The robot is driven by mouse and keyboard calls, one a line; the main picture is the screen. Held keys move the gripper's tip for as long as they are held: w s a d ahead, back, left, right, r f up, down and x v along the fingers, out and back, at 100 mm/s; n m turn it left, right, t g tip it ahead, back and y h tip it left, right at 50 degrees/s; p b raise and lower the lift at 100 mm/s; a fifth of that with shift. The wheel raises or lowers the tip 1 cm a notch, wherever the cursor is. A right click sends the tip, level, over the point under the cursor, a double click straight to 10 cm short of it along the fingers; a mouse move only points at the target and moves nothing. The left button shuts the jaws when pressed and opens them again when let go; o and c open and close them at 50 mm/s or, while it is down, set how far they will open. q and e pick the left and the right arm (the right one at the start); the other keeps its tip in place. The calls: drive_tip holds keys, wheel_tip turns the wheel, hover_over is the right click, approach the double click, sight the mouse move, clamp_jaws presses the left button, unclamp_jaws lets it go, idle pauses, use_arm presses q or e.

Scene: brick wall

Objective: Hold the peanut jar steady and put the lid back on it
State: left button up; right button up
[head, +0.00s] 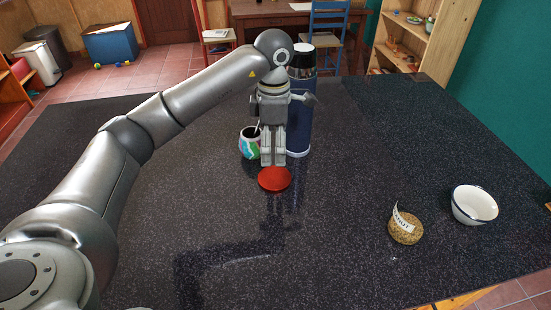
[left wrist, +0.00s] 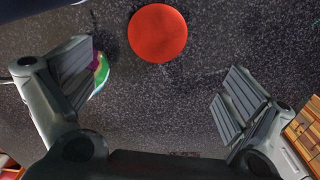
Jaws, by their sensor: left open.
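A round red lid (head: 274,179) lies flat on the dark speckled table. It also shows in the left wrist view (left wrist: 158,33), at the top centre. My left gripper (head: 273,162) points down just behind the lid in the head view. Its fingers (left wrist: 158,85) are spread apart with nothing between them; the lid is beyond their tips in the wrist view. My right gripper is not in view.
A colourful cup (head: 249,144) with a stick in it stands close left of my left gripper. A tall blue flask (head: 300,125) stands right behind it. A white bowl (head: 474,206) is right of the jar. The table (head: 330,255) is clear between lid and jar.

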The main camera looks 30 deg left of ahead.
use_arm(q)
drive_tip(key=p, duration=0.1)
hover_over(277, 177)
drive_tip(key=f, duration=0.5)
drive_tip(key=shift+s+a, duration=0.2)
drive_tip(key=shift+s, duration=0.1)
drive_tip(key=shift+f, duration=0.1)
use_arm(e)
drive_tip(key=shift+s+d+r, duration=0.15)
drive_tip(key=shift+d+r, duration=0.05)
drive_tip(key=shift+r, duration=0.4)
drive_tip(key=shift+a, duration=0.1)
use_arm(q)
drive_tip(key=shift+w+d+f+p, duration=0.1)
drive_tip(key=shift+f+p, duration=0.4)
drive_tip(key=shift+p, duration=0.15)
drive_tip(key=f, duration=0.1)
drive_tip(key=f+p, duration=0.1)
drive_tip(key=f, duration=0.2)
drive_tip(key=shift+w+d, duration=0.2)
drive_tip(key=shift+w, duration=0.05)
drive_tip(key=shift+f, duration=0.1)
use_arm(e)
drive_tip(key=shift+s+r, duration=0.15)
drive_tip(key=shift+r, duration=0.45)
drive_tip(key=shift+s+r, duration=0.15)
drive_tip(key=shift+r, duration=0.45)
